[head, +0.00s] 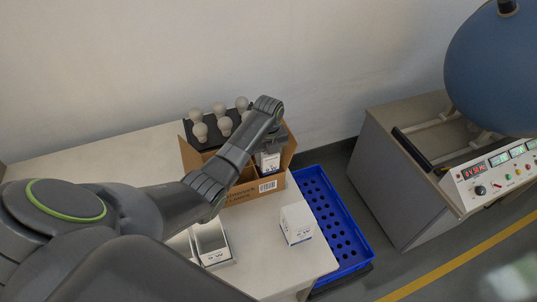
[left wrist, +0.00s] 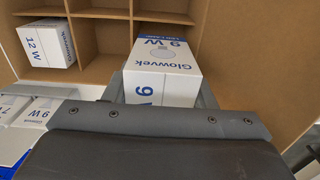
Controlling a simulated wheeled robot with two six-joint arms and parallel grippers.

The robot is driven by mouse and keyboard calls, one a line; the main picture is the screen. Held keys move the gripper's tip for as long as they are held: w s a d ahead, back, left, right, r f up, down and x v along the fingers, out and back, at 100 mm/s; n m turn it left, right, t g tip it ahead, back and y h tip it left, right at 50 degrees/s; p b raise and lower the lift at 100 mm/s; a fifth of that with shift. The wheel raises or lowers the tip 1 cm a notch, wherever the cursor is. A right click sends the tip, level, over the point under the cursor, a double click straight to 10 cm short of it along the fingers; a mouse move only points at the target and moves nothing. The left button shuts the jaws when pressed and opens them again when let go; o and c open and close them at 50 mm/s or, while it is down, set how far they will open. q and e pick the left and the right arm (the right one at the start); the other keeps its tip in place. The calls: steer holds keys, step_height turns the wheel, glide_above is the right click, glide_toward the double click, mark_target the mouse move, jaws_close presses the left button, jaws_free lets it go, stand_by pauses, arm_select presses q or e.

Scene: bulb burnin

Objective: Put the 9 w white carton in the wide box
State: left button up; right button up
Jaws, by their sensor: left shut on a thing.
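The wide box is an open brown cardboard box (head: 240,195) on the table in the head view. Its brown dividers (left wrist: 105,14) form compartments in the left wrist view. The 9 W white carton (left wrist: 165,75), with blue "Glowvek" lettering, is between the fingers of my left gripper (left wrist: 160,92), which is shut on it. In the head view my left gripper (head: 273,140) holds this carton (head: 268,161) at the box's right part. I cannot tell whether its underside touches the box floor. A 12 W carton (left wrist: 47,43) sits in another compartment. My right gripper is not in view.
A dark tray with several pale bulbs (head: 224,125) stands behind the box. A white carton (head: 296,223) stands on the table's right side, and another (head: 211,242) lies nearer. A blue perforated crate (head: 333,223) is beyond the table edge. A control-panel cabinet (head: 400,180) stands right.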

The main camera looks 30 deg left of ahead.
mark_target(269, 165)
arm_select(q)
steer(key=shift+f+b, duration=0.4)
steer(key=shift+f, duration=0.35)
steer(key=shift+f+b, duration=1.05)
steer(key=shift+f, duration=0.65)
steer(key=o, duration=0.7)
steer(key=shift+r, duration=0.1)
steer(key=shift+c, duration=0.2)
steer(key=shift+o, duration=0.3)
step_height(269, 165, up, 3)
steer(key=p, duration=0.3)
step_height(269, 165, up, 4)
steer(key=p, duration=0.4)
steer(key=shift+f, duration=0.2)
steer(key=shift+r+p, duration=0.45)
steer(key=shift+r, duration=0.75)
